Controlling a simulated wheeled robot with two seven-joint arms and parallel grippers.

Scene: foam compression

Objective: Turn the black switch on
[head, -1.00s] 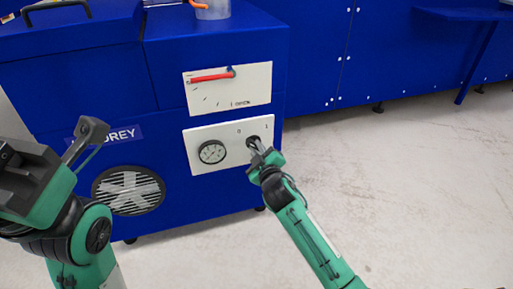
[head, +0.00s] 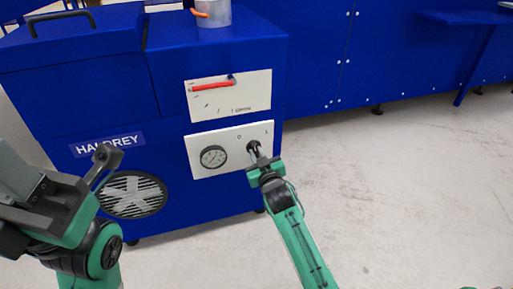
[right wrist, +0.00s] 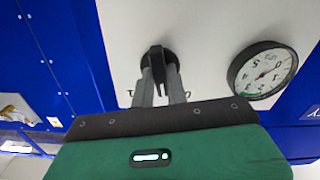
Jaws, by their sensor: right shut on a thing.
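The black switch (right wrist: 157,58) is a round knob with a raised grip bar, on a white panel with marks 0 and 1 above it in the head view. In the head view the switch (head: 251,146) is partly covered by my right gripper (head: 258,154). In the right wrist view my right gripper (right wrist: 161,88) has its two fingers closed on the switch's grip bar, one on each side. My left gripper (head: 105,160) is at the left of the head view, in front of the machine and away from the switch; its jaw opening is not clear.
A round gauge (head: 214,157) sits left of the switch on the same panel (head: 196,142). Above it is a white panel with a red lever (head: 212,86). The blue machine (head: 160,100) has a round vent (head: 130,195). Open floor (head: 400,200) lies to the right.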

